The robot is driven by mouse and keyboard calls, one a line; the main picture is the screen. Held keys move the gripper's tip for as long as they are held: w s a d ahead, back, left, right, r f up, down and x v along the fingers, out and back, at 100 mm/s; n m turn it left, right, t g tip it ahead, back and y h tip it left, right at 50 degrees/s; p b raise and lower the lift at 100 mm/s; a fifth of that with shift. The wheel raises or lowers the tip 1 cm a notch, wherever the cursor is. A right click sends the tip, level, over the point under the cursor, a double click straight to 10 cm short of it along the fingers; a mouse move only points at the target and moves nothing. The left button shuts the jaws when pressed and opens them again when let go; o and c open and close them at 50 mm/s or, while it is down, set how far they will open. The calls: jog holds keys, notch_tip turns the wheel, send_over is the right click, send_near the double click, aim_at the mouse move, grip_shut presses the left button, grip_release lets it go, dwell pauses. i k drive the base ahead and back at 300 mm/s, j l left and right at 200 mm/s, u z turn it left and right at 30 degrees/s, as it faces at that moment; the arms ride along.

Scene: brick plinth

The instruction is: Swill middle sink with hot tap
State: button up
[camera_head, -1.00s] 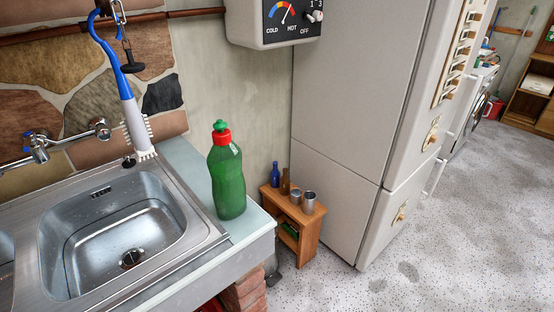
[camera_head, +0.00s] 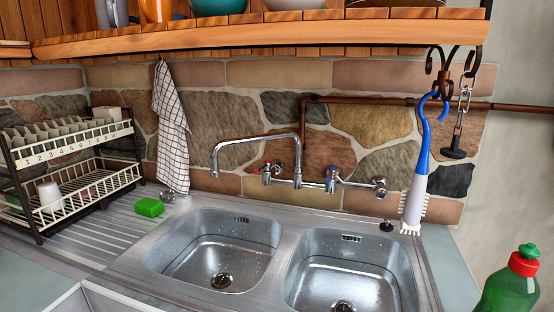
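Two steel sink basins show in the head view: a left one (camera_head: 215,252) and a right one (camera_head: 350,275), cut off by the bottom edge. Which one counts as the middle sink I cannot tell. A chrome mixer tap (camera_head: 245,139) is on the stone wall behind them. Its spout points left and its end hangs over the left basin. A red-marked hot handle (camera_head: 265,170) is left of the tap body and a blue-marked cold handle (camera_head: 331,179) right of it. No water stream shows. Both drains look open. My gripper is out of view.
A dish rack (camera_head: 75,185) stands at left on the ribbed drainer, near a green sponge (camera_head: 149,207). A checked towel (camera_head: 171,125) hangs behind. A brush (camera_head: 416,180) hangs right of the tap. A green bottle (camera_head: 510,290) stands right. A wooden shelf (camera_head: 260,37) overhangs.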

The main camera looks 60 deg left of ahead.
aim_at(267, 164)
jog(key=u, duration=1.8)
